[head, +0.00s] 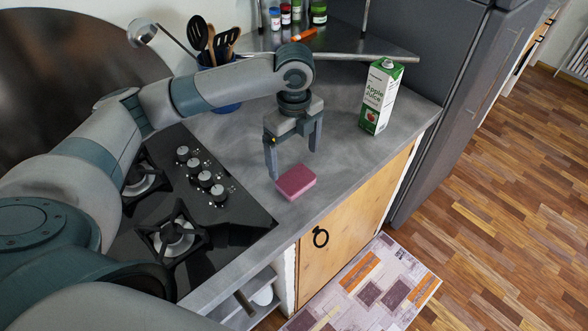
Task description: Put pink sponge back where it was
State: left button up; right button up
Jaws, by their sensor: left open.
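The pink sponge (296,182) lies flat on the grey counter, near its front edge and just right of the stove. My left gripper (294,164) is above and slightly behind the sponge. Its two fingers point down and are spread apart, with nothing between them. The gripper looks clear of the sponge, though the exact gap is hard to tell. My right gripper is not in view.
A black gas stove (185,215) with knobs is left of the sponge. An apple juice carton (381,97) stands upright at the right on the counter (345,150). A blue utensil holder (226,107) and a shelf with small jars (285,17) are behind.

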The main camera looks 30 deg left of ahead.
pick_arm(q)
notch_tip(320, 180, up, 5)
jog(key=shift+f+b, duration=0.15)
jog(key=shift+b, duration=0.25)
